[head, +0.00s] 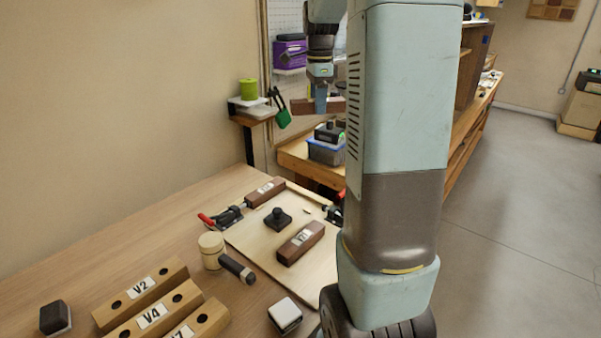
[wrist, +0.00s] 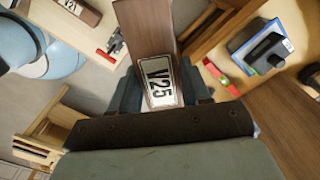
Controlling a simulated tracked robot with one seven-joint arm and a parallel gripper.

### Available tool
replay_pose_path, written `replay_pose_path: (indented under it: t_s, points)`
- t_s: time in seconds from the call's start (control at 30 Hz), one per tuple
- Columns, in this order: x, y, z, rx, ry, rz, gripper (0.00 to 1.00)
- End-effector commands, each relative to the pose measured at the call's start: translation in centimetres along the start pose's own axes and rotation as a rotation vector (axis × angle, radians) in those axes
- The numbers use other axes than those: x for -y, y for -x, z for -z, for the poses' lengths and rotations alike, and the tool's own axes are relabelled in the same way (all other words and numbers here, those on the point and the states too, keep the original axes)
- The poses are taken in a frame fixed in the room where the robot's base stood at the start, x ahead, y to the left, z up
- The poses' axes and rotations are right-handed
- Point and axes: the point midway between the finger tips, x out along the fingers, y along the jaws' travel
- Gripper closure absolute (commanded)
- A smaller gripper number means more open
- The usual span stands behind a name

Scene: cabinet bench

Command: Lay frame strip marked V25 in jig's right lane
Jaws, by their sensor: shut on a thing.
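My gripper (head: 320,104) is raised high above the far end of the bench, shut on a dark brown strip (head: 334,105). In the wrist view the strip (wrist: 148,28) lies between the fingers of my gripper (wrist: 162,92), with its V25 label facing the camera. The jig appears to be the pale board (head: 250,240) on the bench, well below the gripper. A labelled brown strip (head: 265,192) lies at its far edge and another brown block (head: 301,243) lies on its near right part. My column hides the jig's right side, and I cannot make out its lanes.
A black knob (head: 277,218) stands on the board, and a red-handled clamp (head: 222,217) grips its left edge. A mallet (head: 212,250) and blocks marked V2 (head: 141,287) and V4 (head: 152,316) lie nearby.

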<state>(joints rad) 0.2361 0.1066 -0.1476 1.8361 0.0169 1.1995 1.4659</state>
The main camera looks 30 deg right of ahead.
Motion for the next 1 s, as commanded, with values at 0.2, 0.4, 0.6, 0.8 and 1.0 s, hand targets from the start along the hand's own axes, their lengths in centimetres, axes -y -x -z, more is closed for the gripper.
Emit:
replay_pose_path:
  t_s: [0.2, 0.4, 0.6, 0.8, 1.0]
  points:
    - [0.0, -3.9, -1.2, 0.002, -0.139, -0.007, 0.87]
    - [-0.8, -10.9, -3.1, 0.004, -0.436, -0.009, 0.87]
    - [-2.3, -16.7, -4.5, 0.001, -0.711, -0.007, 0.87]
    - [-3.4, -19.6, -5.2, 0.0, -0.864, -0.002, 0.87]
    - [-3.6, -20.5, -5.3, -0.001, -0.9, -0.001, 0.87]
